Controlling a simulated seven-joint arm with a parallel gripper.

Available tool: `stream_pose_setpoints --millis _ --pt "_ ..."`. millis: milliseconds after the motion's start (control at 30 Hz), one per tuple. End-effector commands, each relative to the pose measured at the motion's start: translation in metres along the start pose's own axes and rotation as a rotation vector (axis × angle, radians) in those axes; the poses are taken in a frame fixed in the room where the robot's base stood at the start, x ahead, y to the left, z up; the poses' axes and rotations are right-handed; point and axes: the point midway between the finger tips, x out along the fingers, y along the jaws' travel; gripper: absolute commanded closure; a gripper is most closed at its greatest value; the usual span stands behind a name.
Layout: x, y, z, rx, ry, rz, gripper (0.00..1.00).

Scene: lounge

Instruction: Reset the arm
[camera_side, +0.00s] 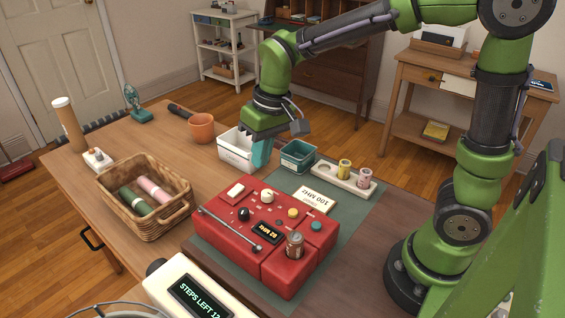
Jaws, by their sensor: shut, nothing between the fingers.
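My green arm reaches in from the right. My gripper (262,154) points down over the table, with teal fingers shut and nothing seen between them. It is beside a white bin (236,156) and left of a dark teal bin (298,156). I cannot tell whether the fingertips touch the white bin's edge. A red control box (225,218) with knobs, buttons and a small display lies in front of my gripper, apart from it.
A wicker basket (118,191) with rolled cloths stands at left. A sign reading "100 MHz" (315,199), an orange pot (201,127) and a "STEPS LEFT 12" display (200,297) are also there. Bare table shows behind the basket.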

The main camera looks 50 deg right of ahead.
Motion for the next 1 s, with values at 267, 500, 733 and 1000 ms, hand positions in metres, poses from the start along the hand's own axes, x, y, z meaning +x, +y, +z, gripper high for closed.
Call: stream_pose_setpoints --millis 267,500,733,1000 --pt "-0.052 0.035 0.070 0.132 0.233 -0.112 1.00" --pt "-0.071 0.051 0.105 0.195 0.385 -0.163 1.00" --pt "-0.084 0.055 0.108 0.205 0.444 -0.172 1.00" --pt "-0.084 0.055 0.107 0.205 0.442 -0.171 1.00"
